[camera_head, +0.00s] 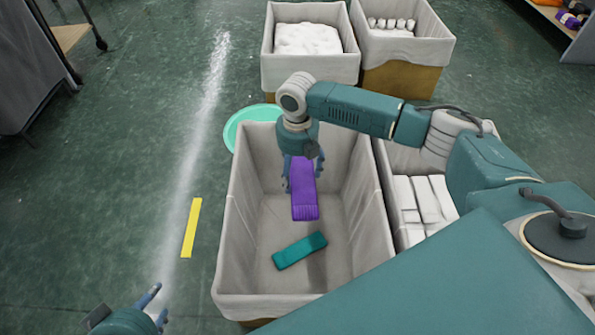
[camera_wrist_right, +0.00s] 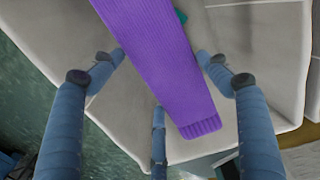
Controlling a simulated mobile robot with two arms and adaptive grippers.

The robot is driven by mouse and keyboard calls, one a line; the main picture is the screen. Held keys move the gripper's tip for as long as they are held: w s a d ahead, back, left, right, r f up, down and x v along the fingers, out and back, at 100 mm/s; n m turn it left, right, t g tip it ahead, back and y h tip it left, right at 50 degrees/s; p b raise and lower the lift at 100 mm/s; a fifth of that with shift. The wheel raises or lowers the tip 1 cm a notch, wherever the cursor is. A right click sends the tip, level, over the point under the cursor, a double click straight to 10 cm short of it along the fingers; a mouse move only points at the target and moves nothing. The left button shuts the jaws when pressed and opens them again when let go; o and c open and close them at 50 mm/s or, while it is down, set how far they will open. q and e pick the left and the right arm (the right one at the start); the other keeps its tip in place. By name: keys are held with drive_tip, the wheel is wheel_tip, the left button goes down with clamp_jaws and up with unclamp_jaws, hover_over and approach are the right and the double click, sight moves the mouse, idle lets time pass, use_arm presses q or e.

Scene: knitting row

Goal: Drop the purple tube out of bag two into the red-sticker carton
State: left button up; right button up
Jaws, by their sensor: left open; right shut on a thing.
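The purple tube (camera_head: 304,197), a flat knitted piece with a ribbed end, hangs from my right gripper (camera_head: 303,172) over the open grey-lined bag (camera_head: 353,215) in the middle. My right gripper is shut on it. In the right wrist view the tube (camera_wrist_right: 160,60) runs between the fingers (camera_wrist_right: 148,70). A teal tube (camera_head: 300,250) lies on the bag's floor below. My left gripper (camera_head: 157,307) is open and empty over the floor at the lower left. I see no red sticker, so I cannot tell which carton bears it.
Another lined bag with white pieces (camera_head: 425,200) stands to the right, partly behind my right arm. Two lined cartons (camera_head: 310,75) (camera_head: 405,50) stand at the back. A green round thing (camera_head: 240,127) lies behind the middle bag.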

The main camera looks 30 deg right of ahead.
sight(298, 175)
drive_tip(key=o, duration=1)
wheel_tip(298, 175, up, 12)
idle(0.4)
